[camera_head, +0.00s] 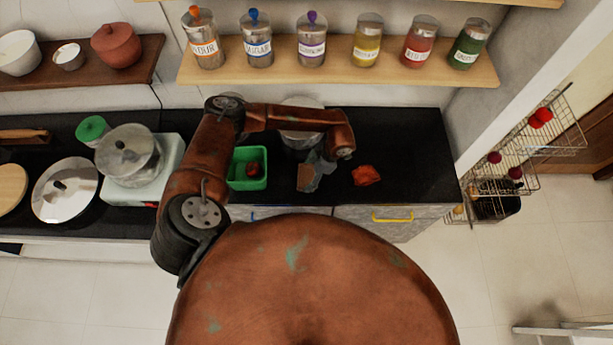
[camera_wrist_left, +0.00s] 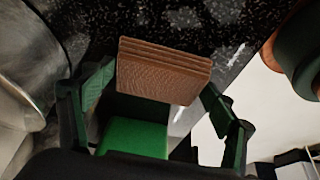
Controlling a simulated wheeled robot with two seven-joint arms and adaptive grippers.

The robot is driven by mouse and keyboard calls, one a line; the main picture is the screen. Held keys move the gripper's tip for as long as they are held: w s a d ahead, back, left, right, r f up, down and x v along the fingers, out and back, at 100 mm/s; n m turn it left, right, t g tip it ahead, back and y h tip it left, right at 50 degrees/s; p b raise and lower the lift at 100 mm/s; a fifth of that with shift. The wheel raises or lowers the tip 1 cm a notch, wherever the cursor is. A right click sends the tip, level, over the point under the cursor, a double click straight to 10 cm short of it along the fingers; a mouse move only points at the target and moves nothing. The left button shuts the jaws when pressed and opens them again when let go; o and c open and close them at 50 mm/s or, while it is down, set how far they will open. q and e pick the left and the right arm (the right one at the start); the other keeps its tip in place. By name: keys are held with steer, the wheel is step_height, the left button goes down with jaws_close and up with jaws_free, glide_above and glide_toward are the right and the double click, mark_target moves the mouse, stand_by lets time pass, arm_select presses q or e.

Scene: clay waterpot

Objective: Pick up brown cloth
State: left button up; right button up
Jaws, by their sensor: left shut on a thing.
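The brown cloth (camera_head: 304,178) is a small folded stack, and its layered edge shows large in the left wrist view (camera_wrist_left: 165,70). My left gripper (camera_head: 318,176) hangs over the front part of the black counter, and its two green-tinted fingers (camera_wrist_left: 155,105) stand on either side of the cloth. It is shut on the cloth. I cannot tell how far the cloth is above the counter. My right gripper is in neither view.
A green bin (camera_head: 236,182) with a red item stands left of the gripper, and an orange-red cloth (camera_head: 366,175) lies to its right. A metal pot (camera_head: 301,138) stands behind. The black counter (camera_head: 420,165) is clear at right. A jar shelf (camera_head: 340,68) runs above.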

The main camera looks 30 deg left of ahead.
mark_target(305, 174)
arm_select(q)
steer(key=shift+w, duration=0.15)
steer(key=shift+c, duration=0.8)
steer(key=shift+r, duration=0.4)
step_height(305, 174, up, 2)
steer(key=shift+r, duration=0.1)
steer(key=w+d+r+b, duration=0.1)
steer(key=d+r+b, duration=0.2)
steer(key=d+r, duration=0.7)
steer(key=d, duration=0.4)
steer(key=shift+w, duration=0.35)
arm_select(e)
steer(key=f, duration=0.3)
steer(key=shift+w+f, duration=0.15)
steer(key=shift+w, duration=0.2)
